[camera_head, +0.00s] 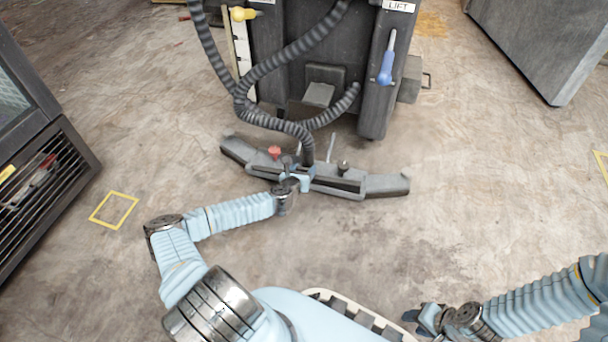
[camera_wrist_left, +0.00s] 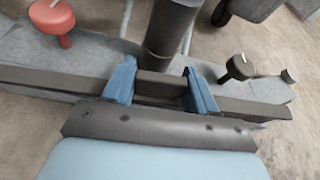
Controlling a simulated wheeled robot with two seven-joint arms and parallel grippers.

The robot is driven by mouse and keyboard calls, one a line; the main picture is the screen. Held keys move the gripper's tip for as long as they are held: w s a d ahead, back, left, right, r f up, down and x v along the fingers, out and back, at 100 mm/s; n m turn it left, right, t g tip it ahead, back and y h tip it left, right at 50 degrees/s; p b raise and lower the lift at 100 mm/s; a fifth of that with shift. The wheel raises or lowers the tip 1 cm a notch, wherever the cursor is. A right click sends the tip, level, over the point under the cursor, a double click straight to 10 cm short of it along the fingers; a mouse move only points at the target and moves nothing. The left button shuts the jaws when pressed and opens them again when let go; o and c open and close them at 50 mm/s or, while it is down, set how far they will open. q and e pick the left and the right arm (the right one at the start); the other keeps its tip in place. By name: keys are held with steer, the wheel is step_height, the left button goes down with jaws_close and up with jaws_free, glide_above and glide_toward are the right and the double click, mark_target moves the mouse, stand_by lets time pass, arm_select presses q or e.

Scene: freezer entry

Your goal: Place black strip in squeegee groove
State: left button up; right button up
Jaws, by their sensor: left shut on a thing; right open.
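The squeegee (camera_head: 385,186) is a long grey bar low on the floor in front of the dark machine; its grey body (camera_wrist_left: 30,45) also shows in the left wrist view. The black strip (camera_head: 338,183) lies along its near side. In the left wrist view the strip (camera_wrist_left: 55,80) runs across as a dark bar against the squeegee. My left gripper (camera_head: 298,182) is at the middle of the squeegee, its two blue fingers (camera_wrist_left: 160,88) shut on the strip. The groove is hidden, so I cannot tell how the strip sits in it. My right gripper (camera_head: 428,318) is open and empty, well away from the squeegee.
A red knob (camera_head: 274,152) and a black knob (camera_head: 343,165) stand on the squeegee. Ribbed hoses (camera_head: 262,118) hang down to it from the machine (camera_head: 372,110). A dark grilled cabinet (camera_head: 45,190) stands left. Concrete floor is clear on the right.

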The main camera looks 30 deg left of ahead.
arm_select(q)
step_height(320, 180, up, 9)
steer(key=p, duration=0.3)
steer(key=shift+r, duration=0.1)
steer(key=shift+f+b, duration=0.3)
steer(key=shift+b, duration=0.1)
step_height(320, 180, down, 5)
steer(key=b, duration=0.3)
steer(key=shift+r, duration=0.15)
steer(key=shift+f, duration=0.35)
steer(key=shift+m+y, duration=0.3)
steer(key=shift+m, duration=0.1)
steer(key=shift+w+a+f, duration=0.1)
steer(key=shift+f, duration=2.1)
steer(key=shift+f, duration=0.55)
steer(key=o, duration=1.3)
